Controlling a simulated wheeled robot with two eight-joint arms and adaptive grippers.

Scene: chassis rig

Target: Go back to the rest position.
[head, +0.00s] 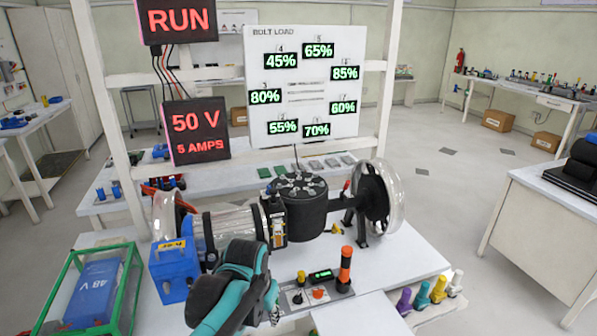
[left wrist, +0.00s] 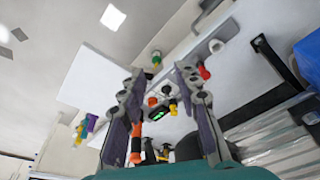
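My left arm reaches in from the bottom of the head view. Its gripper (head: 271,302) is over the front of the white bench, just left of a small control panel (head: 319,292), and is partly hidden by the teal and black wrist. In the left wrist view, the two fingers of the left gripper (left wrist: 162,72) stand apart with nothing held between them. The control panel with its green display shows beyond the gap. My right gripper is in neither view.
The bench (head: 400,262) carries a chassis rig with a black motor drum (head: 300,205) and a clear-covered wheel (head: 378,197). A blue box (head: 174,268) and a green-framed case (head: 131,290) stand left of the arm. An orange-topped post (head: 345,265) and coloured knobs (head: 421,296) are to the right.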

